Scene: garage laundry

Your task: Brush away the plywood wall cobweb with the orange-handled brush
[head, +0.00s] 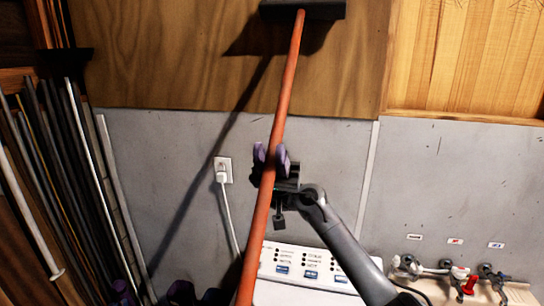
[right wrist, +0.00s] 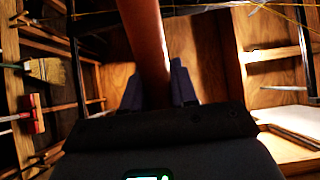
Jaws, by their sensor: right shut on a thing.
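The orange-handled brush (head: 287,95) runs from the bottom of the head view up to its dark, wide head at the top edge. Its head is in front of or against the plywood wall (head: 180,60); I cannot tell whether it touches. My right gripper (head: 270,160) is shut around the handle at mid-length. The right wrist view shows the handle (right wrist: 146,45) between the purple fingers. My left gripper (head: 150,293) shows only its purple fingertips at the bottom edge, set wide apart and empty. I cannot make out a cobweb on the plywood.
Several long poles (head: 75,170) lean at the left. A plugged-in cord hangs from a wall outlet (head: 223,168). A white appliance panel (head: 310,268) stands below, with valves (head: 470,280) at the lower right. The grey wall between is mostly clear.

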